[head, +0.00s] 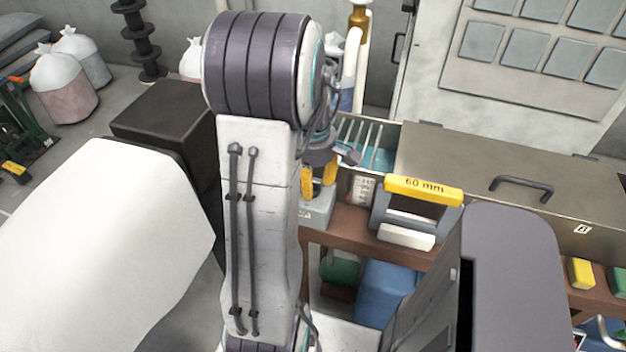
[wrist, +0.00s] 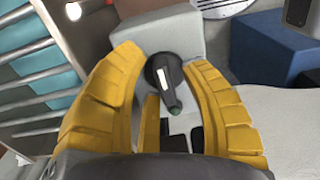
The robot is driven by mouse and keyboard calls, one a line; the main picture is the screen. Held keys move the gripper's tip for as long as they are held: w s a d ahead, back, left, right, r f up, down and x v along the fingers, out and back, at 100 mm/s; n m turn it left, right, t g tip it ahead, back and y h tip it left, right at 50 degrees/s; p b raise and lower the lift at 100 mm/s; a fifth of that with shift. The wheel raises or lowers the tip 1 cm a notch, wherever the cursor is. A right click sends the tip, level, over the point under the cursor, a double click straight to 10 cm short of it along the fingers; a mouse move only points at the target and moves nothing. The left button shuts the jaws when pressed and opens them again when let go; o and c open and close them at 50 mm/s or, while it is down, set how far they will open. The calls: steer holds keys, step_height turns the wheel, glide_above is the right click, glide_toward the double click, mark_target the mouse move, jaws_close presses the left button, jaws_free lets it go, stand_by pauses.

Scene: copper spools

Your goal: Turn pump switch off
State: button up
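The pump switch (wrist: 166,76) is a dark round knob with a lever, a white mark and a greenish tip. In the wrist view it sits on a grey box (wrist: 158,36), its lever pointing down and slightly right. My gripper (wrist: 163,60) has yellow fingers spread apart, one on each side of the knob; I cannot tell whether either touches it. In the head view my gripper (head: 319,180) points down over the grey box (head: 316,212), and the knob itself is hidden there.
A frame with a yellow "60 mm" handle (head: 423,190) stands right of the grey box on the brown bench (head: 345,226). A barred metal tank (head: 375,128) lies behind, beside a lidded metal case (head: 480,165). A blue container (head: 384,290) is below.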

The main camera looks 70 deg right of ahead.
steer(key=shift+o, duration=0.6)
steer(key=shift+r, duration=0.1)
steer(key=shift+r, duration=0.2)
step_height(320, 180, up, 12)
steer(key=shift+f, duration=0.25)
stand_by(0.6)
